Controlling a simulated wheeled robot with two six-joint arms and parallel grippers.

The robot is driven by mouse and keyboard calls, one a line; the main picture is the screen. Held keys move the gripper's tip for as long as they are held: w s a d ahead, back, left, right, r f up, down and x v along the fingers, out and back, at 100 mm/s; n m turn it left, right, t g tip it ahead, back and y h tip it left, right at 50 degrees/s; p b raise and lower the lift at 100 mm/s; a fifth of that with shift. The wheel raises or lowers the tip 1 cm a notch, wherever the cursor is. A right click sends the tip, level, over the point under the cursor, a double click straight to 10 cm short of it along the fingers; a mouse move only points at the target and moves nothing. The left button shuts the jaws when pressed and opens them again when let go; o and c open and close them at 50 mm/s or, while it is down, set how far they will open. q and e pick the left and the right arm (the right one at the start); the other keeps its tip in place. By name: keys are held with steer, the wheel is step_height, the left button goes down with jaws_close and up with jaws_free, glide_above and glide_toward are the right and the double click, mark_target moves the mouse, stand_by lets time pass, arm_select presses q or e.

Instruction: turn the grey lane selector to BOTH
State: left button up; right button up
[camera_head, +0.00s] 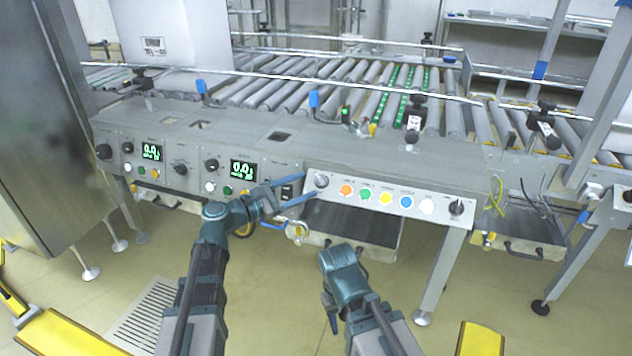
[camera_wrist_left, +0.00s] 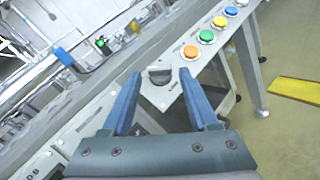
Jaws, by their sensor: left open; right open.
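The grey lane selector (camera_head: 321,180) is a small knob at the left end of the sloped button panel. In the left wrist view the selector (camera_wrist_left: 159,76) is ahead, in the gap between the blue fingers. Its bar is visible, but the labels around it are too small to read. My left gripper (camera_head: 314,187) is open, with its fingertips close to the selector; I cannot tell whether they touch it. The fingers (camera_wrist_left: 162,100) also show wide apart in the wrist view. My right gripper (camera_head: 331,312) is low in front of the panel, away from the selector, its fingers hardly visible.
Orange (camera_head: 346,190), green, yellow, blue and white buttons line the panel right of the selector. A black knob (camera_head: 456,207) is at the far end. Panels with green displays (camera_head: 243,171) stand to the left. A roller conveyor (camera_head: 330,85) runs behind. An open drawer (camera_head: 355,225) hangs below.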

mark_target(316, 180)
arm_select(q)
steer(key=shift+x, duration=2.35)
jaws_close()
